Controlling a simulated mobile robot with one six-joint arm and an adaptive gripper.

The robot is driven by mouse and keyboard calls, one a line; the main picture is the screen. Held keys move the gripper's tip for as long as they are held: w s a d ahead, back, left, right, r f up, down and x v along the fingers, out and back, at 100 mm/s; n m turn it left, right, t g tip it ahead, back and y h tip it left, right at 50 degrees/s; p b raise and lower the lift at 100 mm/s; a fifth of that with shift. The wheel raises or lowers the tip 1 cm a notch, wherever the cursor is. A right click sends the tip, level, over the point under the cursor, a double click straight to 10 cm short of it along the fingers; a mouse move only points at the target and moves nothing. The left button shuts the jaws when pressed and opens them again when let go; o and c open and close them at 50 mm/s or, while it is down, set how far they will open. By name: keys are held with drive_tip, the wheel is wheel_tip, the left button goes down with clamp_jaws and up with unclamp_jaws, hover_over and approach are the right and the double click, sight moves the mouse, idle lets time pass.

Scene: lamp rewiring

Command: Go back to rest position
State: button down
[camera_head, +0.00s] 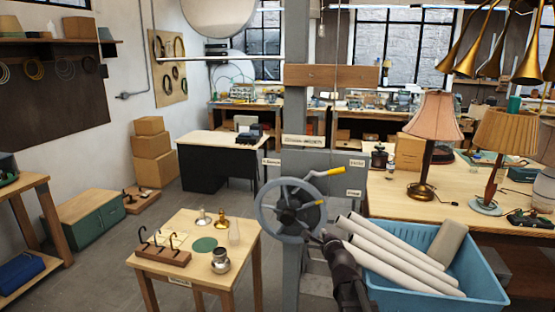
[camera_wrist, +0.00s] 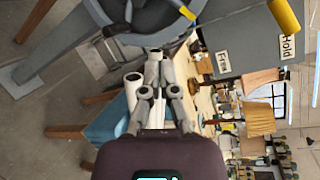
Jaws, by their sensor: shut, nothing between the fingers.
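My gripper (camera_head: 327,238) is at the end of my dark arm, just below and to the right of a grey handwheel (camera_head: 262,212). In the wrist view my gripper (camera_wrist: 155,58) is shut and empty, its fingers close together. The wheel (camera_wrist: 125,36) shows beyond the fingertips at the top.
A grey post (camera_head: 292,110) carries the wheel. A blue bin (camera_head: 490,290) with several white tubes (camera_head: 405,255) stands right beside my arm. A small wooden table (camera_head: 180,232) with hooks and lamp parts is at left. Lamps (camera_head: 432,125) stand on the right bench. Floor at left is partly clear.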

drive_tip(key=s+a+f+n+g+b, duration=0.1)
drive_tip(key=s+f+n+g+b, duration=0.1)
drive_tip(key=s+f+n+g, duration=1.15)
drive_tip(key=s+d+f+n+g, duration=0.1)
drive_tip(key=s+f+n, duration=0.1)
drive_tip(key=s+n, duration=0.2)
drive_tip(key=s+d+f+n+g+h, duration=0.1)
drive_tip(key=s+n, duration=0.3)
drive_tip(key=s, duration=0.5)
drive_tip(key=shift+d+f+n+h, duration=0.25)
drive_tip(key=shift+f+n+h, duration=0.1)
drive_tip(key=shift+f, duration=0.2)
